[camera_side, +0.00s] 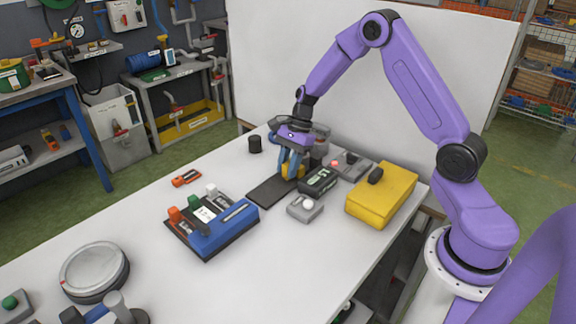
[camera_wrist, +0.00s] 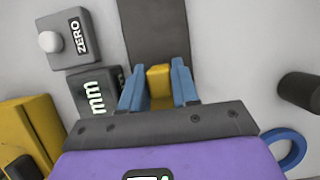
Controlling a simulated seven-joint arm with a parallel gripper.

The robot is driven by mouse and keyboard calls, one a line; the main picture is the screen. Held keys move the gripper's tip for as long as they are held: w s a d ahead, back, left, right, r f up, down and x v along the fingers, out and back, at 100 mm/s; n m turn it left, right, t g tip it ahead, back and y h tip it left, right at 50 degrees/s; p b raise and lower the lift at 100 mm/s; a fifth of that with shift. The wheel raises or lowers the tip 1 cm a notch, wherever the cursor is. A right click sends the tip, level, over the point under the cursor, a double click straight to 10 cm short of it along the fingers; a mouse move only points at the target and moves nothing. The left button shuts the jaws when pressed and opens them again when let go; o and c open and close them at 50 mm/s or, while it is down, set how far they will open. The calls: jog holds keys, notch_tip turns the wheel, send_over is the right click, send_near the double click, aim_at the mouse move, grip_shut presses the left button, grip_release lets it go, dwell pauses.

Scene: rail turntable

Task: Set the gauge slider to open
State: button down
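A yellow block (camera_wrist: 158,82), which looks like the gauge slider, sits at the far end of a dark flat strip (camera_side: 266,193); the strip also shows in the wrist view (camera_wrist: 153,30). My gripper (camera_side: 291,165) is lowered over the block, with its blue fingers on either side of it in the wrist view (camera_wrist: 158,88). The fingers are close to the block's sides, but I cannot tell whether they touch it. The block (camera_side: 293,171) is partly hidden by the fingers in the side view. A dark display box marked "mm" (camera_side: 318,181) stands beside the strip.
A grey ZERO button box (camera_side: 304,208) and a yellow case (camera_side: 381,195) stand to the right. A blue box with coloured levers (camera_side: 212,228) stands in front. A black cylinder (camera_side: 255,144) and an orange tool (camera_side: 186,178) lie to the left. The table's front middle is clear.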

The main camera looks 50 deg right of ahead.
jog(key=a, duration=0.8)
jog(key=shift+a, duration=0.35)
jog(key=c, duration=0.9)
grip_release()
jog(key=shift+d+r, duration=0.1)
jog(key=shift+r, duration=0.05)
jog(key=v, duration=1.7)
